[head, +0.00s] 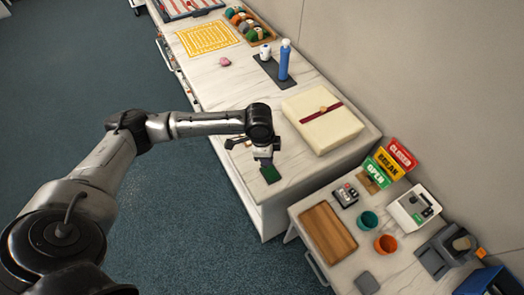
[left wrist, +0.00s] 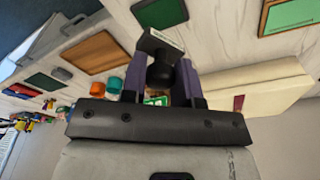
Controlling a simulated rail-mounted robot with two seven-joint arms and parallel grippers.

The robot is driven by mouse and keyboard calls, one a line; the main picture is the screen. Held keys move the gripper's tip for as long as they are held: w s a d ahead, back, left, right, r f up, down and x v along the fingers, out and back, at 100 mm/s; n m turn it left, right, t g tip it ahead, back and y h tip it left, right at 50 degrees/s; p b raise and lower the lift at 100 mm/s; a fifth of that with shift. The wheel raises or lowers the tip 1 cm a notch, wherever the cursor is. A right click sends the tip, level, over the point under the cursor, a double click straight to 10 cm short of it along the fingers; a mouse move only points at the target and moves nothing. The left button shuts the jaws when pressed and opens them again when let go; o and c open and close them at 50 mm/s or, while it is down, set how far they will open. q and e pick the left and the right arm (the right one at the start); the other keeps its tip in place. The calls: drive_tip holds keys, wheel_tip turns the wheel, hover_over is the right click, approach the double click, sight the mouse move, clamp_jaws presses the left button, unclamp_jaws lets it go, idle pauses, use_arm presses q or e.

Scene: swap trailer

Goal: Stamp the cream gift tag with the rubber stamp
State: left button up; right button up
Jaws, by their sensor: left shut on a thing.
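My left gripper (head: 265,154) reaches over the near end of the white counter, above and just behind a dark green pad (head: 271,174). In the left wrist view the gripper (left wrist: 165,88) is shut on the rubber stamp (left wrist: 162,68), which has a black rounded handle and a flat dark base pointing away from the fingers. The stamp is held off the counter. The green pad (left wrist: 160,12) shows beyond the stamp's base there. I cannot make out the cream gift tag for certain. My right gripper is not in view.
A cream gift box (head: 305,105) with a red ribbon lies right of the gripper. A lower table (head: 375,262) at right holds a wooden tray (head: 327,232), cups and coloured signs (head: 389,163). A blue bottle (head: 284,60) stands farther back. Counter left of the box is mostly clear.

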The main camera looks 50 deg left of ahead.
use_arm(q)
drive_tip(key=shift+w+d+r+m, duration=0.1)
drive_tip(key=shift+w+d+m, duration=0.2)
drive_tip(key=shift+m, duration=0.6)
drive_tip(key=m, duration=0.3)
drive_tip(key=shift+w+d+m+g, duration=0.15)
drive_tip(key=shift+d+m+g, duration=0.1)
drive_tip(key=shift+m+g, duration=0.15)
drive_tip(key=shift+m, duration=0.3)
drive_tip(key=shift+f, duration=0.75)
wheel_tip(320, 180, down, 2)
drive_tip(key=shift+b, duration=0.65)
wheel_tip(320, 180, down, 3)
drive_tip(key=b, duration=0.3)
drive_tip(key=shift+r, duration=0.2)
drive_tip(key=shift+f, duration=0.45)
